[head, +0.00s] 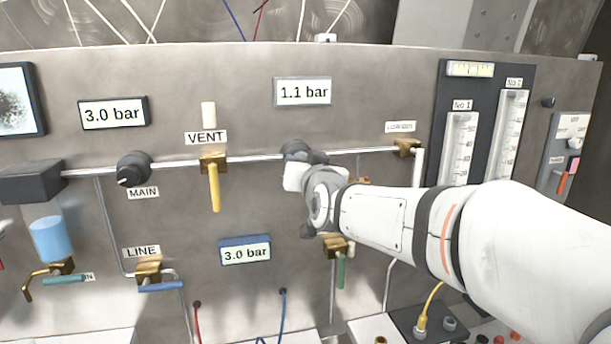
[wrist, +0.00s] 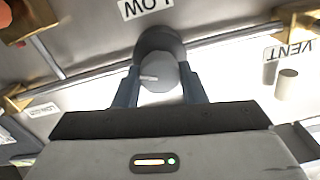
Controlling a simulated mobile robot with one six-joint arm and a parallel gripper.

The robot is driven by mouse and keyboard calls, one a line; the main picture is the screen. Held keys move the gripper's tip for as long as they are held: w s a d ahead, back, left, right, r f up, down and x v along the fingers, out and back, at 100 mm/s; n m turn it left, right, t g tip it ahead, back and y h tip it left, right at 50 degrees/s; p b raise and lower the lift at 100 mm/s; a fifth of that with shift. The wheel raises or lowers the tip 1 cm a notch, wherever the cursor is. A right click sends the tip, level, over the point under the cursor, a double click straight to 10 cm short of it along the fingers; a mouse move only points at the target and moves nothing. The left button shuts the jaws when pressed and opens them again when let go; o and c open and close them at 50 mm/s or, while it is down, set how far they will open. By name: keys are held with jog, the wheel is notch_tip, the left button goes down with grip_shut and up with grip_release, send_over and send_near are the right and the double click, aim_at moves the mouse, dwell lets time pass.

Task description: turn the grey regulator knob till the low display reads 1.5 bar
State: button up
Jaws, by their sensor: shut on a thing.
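The grey regulator knob (wrist: 160,72) sits between the two fingers of my gripper (wrist: 160,88) in the wrist view, with a pale mark on its face. My gripper is shut on it from both sides. In the head view my gripper (head: 300,168) covers most of the knob, and only its dark upper part (head: 294,147) shows. A LOW label (wrist: 146,8) shows upside down beside the knob in the wrist view. The display (head: 303,92) above the knob reads 1.1 bar in the head view.
The MAIN knob (head: 133,169) and the yellow VENT lever (head: 214,185) are to the left on the same pipe. Other displays read 3.0 bar, one at upper left (head: 113,113) and one with a blue frame (head: 245,252). A green-handled valve (head: 341,268) is just below my wrist.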

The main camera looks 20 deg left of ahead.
jog(key=shift+d+m+b, duration=0.1)
jog(key=shift+m+b, duration=2.7)
jog(key=shift+b, duration=0.2)
jog(key=o, duration=1)
jog(key=v, duration=0.7)
jog(key=shift+s+d, duration=0.25)
jog(key=shift+d, duration=0.05)
